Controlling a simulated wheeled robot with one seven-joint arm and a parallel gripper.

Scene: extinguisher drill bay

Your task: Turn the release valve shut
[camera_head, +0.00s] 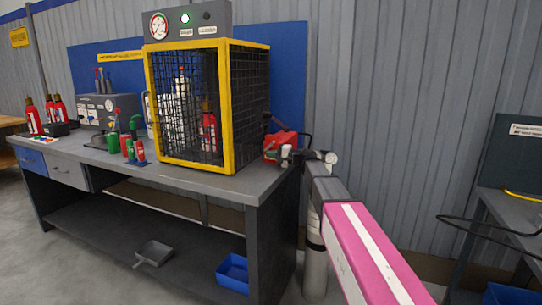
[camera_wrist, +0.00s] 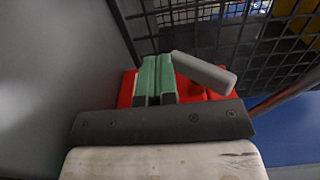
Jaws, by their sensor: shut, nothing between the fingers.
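The release valve looks to be the red body (camera_head: 271,147) on the bench's right end, beside the yellow-framed mesh cage. In the wrist view its red body (camera_wrist: 127,90) is mostly hidden behind my fingers. A pale grey bar (camera_wrist: 204,72), perhaps its handle, slants down to the right just beside the fingers. My gripper (camera_head: 287,153) is at the valve in the head view. In the wrist view its green-padded fingers (camera_wrist: 156,77) are together with nothing between them. I cannot tell whether they touch the bar.
The mesh cage (camera_head: 233,110) stands close to the left of my gripper, with a red extinguisher (camera_head: 208,133) inside. A gauge panel (camera_head: 187,22) is on top. Small red and green items (camera_head: 129,147) stand farther left on the bench (camera_head: 205,182). A blue bin (camera_head: 233,272) is below.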

